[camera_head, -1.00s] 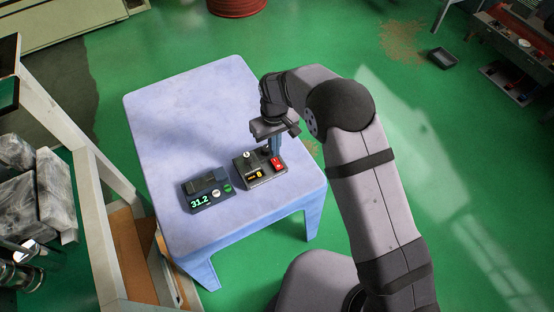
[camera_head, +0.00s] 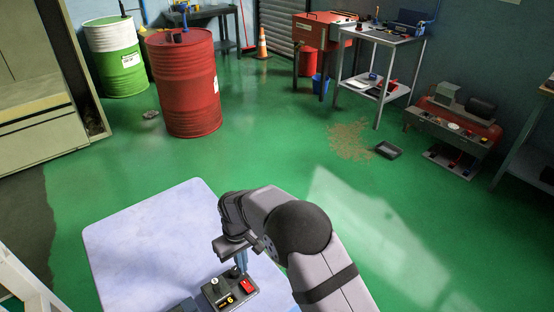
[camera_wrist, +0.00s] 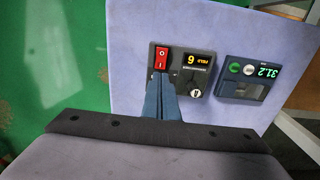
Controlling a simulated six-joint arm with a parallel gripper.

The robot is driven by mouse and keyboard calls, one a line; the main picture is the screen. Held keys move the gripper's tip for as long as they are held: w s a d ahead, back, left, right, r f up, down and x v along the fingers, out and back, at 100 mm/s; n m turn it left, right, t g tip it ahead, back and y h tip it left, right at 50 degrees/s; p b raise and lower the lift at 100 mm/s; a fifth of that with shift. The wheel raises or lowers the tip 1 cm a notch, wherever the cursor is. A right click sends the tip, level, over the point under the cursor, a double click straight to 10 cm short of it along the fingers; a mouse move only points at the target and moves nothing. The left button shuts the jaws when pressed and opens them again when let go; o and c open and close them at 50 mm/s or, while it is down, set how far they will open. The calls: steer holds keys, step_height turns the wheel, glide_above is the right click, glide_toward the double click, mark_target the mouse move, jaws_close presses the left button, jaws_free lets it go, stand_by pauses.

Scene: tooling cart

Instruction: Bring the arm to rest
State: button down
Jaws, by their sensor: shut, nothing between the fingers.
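My gripper (camera_head: 242,270) is shut and empty, pointing down over the dark control box (camera_head: 217,299) on the pale table. The box has a red rocker switch (camera_head: 247,286), a small amber display and a round silver knob (camera_wrist: 195,92). In the wrist view the blue fingers (camera_wrist: 161,82) end right beside the red switch (camera_wrist: 161,58); I cannot tell whether they touch the box. The fingers hide part of its face.
The pale lilac table (camera_head: 140,240) has clear room behind the box. A second device (camera_wrist: 247,91), reading 31.2 with green and white buttons, sits beside it. A red drum (camera_head: 185,90), a green and white drum (camera_head: 115,60) and workbenches stand farther off.

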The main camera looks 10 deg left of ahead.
steer(key=shift+m+g+h, duration=0.4)
steer(key=shift+g+h, duration=0.3)
steer(key=shift+g, duration=0.2)
steer(key=s+d+f, duration=0.1)
steer(key=s+d, duration=0.1)
steer(key=s, duration=0.1)
steer(key=s+d+f, duration=0.2)
steer(key=s+d, duration=0.1)
steer(key=s+d+f, duration=0.1)
steer(key=s+d, duration=0.1)
steer(key=s, duration=0.1)
steer(key=shift+s+d+f, duration=0.25)
steer(key=shift+f, duration=0.15)
steer(key=s+d+r+m+p, duration=0.2)
steer(key=s+d+r, duration=0.45)
steer(key=d, duration=0.25)
steer(key=s+d+r+m+p, duration=0.2)
steer(key=s+d+r, duration=0.4)
steer(key=d+r, duration=0.25)
steer(key=w+d+r+m+t+y+p, duration=0.1)
steer(key=w+d+r+m+p, duration=0.1)
steer(key=w+d+r+m, duration=0.2)
step_height(320, 180, up, 4)
steer(key=shift+w+d+f+t, duration=0.2)
steer(key=shift+d+t, duration=0.2)
steer(key=shift+d, duration=0.8)
